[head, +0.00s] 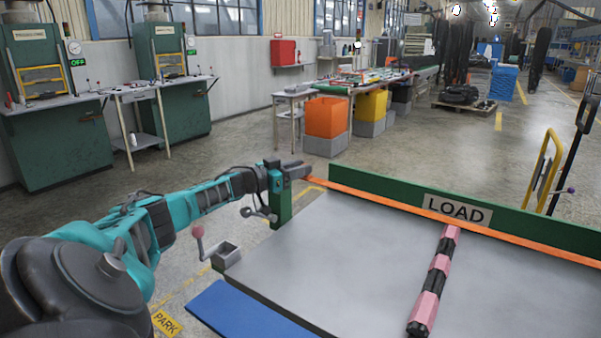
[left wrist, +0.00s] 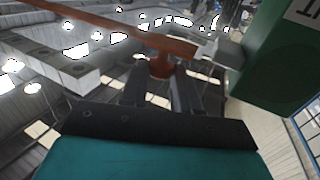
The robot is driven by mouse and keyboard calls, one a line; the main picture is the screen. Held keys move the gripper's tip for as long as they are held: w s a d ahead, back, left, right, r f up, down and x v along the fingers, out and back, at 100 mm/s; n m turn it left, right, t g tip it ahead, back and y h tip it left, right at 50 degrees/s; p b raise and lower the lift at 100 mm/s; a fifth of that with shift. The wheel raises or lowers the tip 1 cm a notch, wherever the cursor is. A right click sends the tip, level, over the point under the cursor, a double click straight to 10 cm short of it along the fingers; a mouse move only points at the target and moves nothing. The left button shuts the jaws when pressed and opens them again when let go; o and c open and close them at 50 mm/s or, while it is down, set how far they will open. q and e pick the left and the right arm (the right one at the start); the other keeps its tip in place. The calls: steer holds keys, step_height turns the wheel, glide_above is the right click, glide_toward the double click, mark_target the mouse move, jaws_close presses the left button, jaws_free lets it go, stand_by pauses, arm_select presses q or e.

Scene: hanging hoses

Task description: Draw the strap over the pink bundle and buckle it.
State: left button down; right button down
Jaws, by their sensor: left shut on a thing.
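The orange strap (head: 375,199) runs along the foot of the green LOAD board at the table's far edge. Its left end reaches my left gripper (head: 303,170), which is at the table's far left corner beside a green post. In the left wrist view, the gripper (left wrist: 164,75) is shut on the orange-brown strap end piece (left wrist: 161,64); the strap (left wrist: 110,22) stretches away from it. The pink bundle (head: 438,266), with black bands, lies lengthwise on the table, its far end near the strap. No buckle is clearly recognisable. My right gripper is out of view.
The grey table (head: 330,260) has free room left of the bundle. The green post (head: 279,205) stands close to my left gripper. A blue mat (head: 245,312) lies at the front.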

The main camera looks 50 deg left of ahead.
arm_select(q)
steer(key=shift+a+f, duration=0.1)
steer(key=shift+f, duration=0.05)
steer(key=c, duration=1.1)
jaws_free()
steer(key=shift+s+a+p, duration=0.25)
steer(key=shift+s+p, duration=0.6)
steer(key=shift+s, duration=1.3)
steer(key=shift+s+a+p, duration=0.25)
steer(key=shift+s+p, duration=0.6)
steer(key=shift+s, duration=1.25)
steer(key=shift+s+a+p, duration=0.25)
steer(key=shift+s+p, duration=0.6)
steer(key=shift+s, duration=1.3)
